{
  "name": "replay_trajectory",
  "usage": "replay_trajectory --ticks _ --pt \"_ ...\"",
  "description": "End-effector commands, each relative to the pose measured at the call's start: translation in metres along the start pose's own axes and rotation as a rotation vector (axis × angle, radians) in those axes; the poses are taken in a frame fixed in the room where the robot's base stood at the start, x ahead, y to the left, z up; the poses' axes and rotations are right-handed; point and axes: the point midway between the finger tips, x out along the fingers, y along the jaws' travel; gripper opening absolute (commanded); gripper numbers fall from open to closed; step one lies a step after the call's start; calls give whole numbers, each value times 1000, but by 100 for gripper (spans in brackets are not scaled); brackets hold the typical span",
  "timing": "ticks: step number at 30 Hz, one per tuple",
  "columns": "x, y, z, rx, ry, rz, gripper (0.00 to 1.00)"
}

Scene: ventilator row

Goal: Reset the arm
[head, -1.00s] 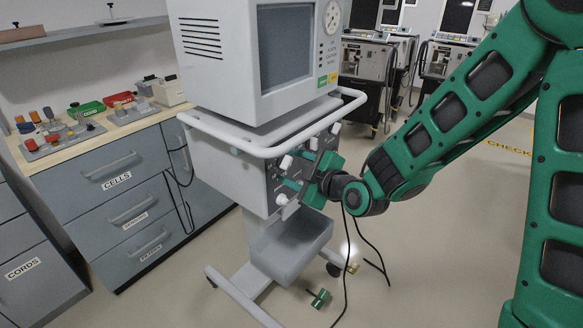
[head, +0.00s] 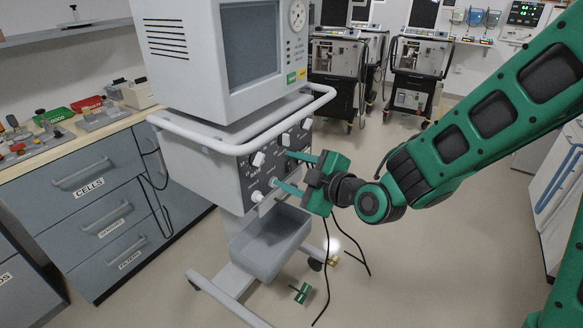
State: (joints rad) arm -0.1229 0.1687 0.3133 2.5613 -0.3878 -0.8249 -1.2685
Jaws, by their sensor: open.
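My green gripper (head: 290,171) is in front of the ventilator's lower panel (head: 268,172), its two fingers spread apart and pointing left toward the panel's knobs. Nothing shows between the fingers. Whether a fingertip touches a knob or the panel I cannot tell. My green arm reaches in from the right side of the picture, bent at the dark wrist joint. The ventilator (head: 225,60) stands on a wheeled cart with a white rail (head: 230,148) around it and a grey open bin (head: 268,243) below the panel.
A small green part (head: 301,293) and a small brass-coloured piece (head: 333,260) lie on the floor near dark hanging cables (head: 326,270). Drawers (head: 100,205) and a cluttered counter stand at left. More machines (head: 415,75) stand behind. The floor at right is mostly open.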

Motion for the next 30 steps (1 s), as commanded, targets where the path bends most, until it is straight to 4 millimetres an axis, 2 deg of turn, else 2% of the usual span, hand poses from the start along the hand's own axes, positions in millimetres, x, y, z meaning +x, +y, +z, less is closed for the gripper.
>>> replay_trajectory --ticks 2,5,8,11,14,15,17,21,25,27,30 --pt "-1 1 3 5 -10 -6 50" --pt "-9 6 20 32 -65 -28 50" --pt "-28 16 55 96 -177 -64 50" --pt "-60 28 99 201 -332 -92 50" --pt "-102 38 141 333 -498 -99 50" --pt "-122 41 157 393 -567 -95 50" --pt "-153 45 178 488 -668 -82 50" --pt "-234 46 216 742 -899 -24 50" --pt "-314 36 234 1011 -1100 62 50" --pt "-356 25 235 1168 -1199 116 50" --pt "-407 8 229 1381 -1318 193 50"
